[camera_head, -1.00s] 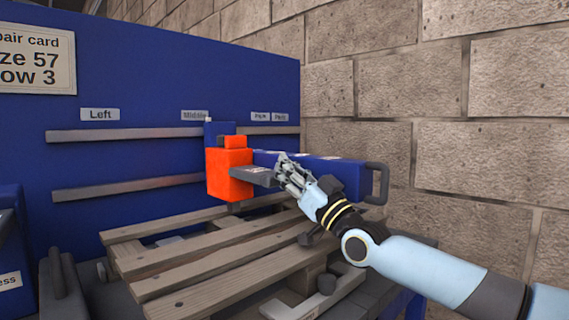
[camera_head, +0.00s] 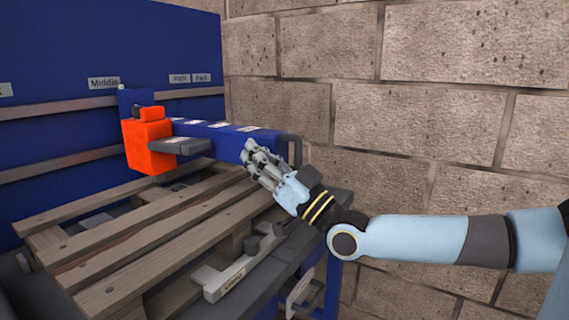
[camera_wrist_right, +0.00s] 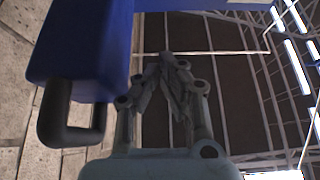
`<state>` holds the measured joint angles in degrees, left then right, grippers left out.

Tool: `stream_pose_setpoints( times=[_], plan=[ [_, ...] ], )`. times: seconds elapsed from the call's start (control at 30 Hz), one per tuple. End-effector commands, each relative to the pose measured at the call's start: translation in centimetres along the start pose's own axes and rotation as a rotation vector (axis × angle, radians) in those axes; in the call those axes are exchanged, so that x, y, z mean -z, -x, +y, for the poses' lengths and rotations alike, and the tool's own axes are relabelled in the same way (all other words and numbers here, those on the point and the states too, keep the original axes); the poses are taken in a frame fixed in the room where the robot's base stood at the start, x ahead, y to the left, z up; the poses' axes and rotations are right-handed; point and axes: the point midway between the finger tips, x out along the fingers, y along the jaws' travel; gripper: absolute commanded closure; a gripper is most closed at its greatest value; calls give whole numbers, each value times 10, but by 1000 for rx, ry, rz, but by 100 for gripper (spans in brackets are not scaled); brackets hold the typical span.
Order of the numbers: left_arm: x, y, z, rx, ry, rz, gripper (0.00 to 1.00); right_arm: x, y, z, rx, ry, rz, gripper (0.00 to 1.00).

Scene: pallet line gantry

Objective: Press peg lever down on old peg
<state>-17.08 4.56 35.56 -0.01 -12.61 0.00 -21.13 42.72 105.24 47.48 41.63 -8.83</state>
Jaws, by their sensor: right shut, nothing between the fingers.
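An orange block (camera_head: 147,146) sits on a blue beam (camera_head: 215,136) that reaches out over a wooden pallet. A flat grey lever-like plate (camera_head: 180,146) sticks out from the orange block toward the right. My right gripper (camera_head: 252,150) is shut and empty in front of the beam's right end, to the right of the plate's tip. In the right wrist view its fingers (camera_wrist_right: 168,62) are closed together, with the beam's blue end (camera_wrist_right: 80,50) at upper left. I cannot make out a peg or tell which part is the old peg. My left gripper is out of view.
A dark handle (camera_head: 291,148) is on the beam's right end, close to my right gripper. The slatted pallet (camera_head: 150,235) lies below. A grey tool-like piece (camera_head: 232,272) is at its near right edge. A blue panel (camera_head: 60,60) and brick wall (camera_head: 420,120) stand behind.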

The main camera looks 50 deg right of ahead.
Motion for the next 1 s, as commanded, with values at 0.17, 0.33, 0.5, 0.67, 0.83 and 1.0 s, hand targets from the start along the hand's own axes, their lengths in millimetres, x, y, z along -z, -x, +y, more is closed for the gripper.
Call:
stream_pose_setpoints(
  times=[0.17,0.33,0.5,0.67,0.83,1.0],
  plan=[
    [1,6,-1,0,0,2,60,6,37,0,1,0,-3,100],
    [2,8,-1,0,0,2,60,9,57,0,1,1,-1,100],
    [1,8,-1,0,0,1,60,10,63,0,1,1,0,100],
    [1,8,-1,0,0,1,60,10,63,0,1,1,1,100],
    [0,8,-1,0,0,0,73,7,63,-3,4,-1,-10,100],
    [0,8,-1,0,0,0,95,-26,68,-38,52,-21,-180,100]
  ],
)
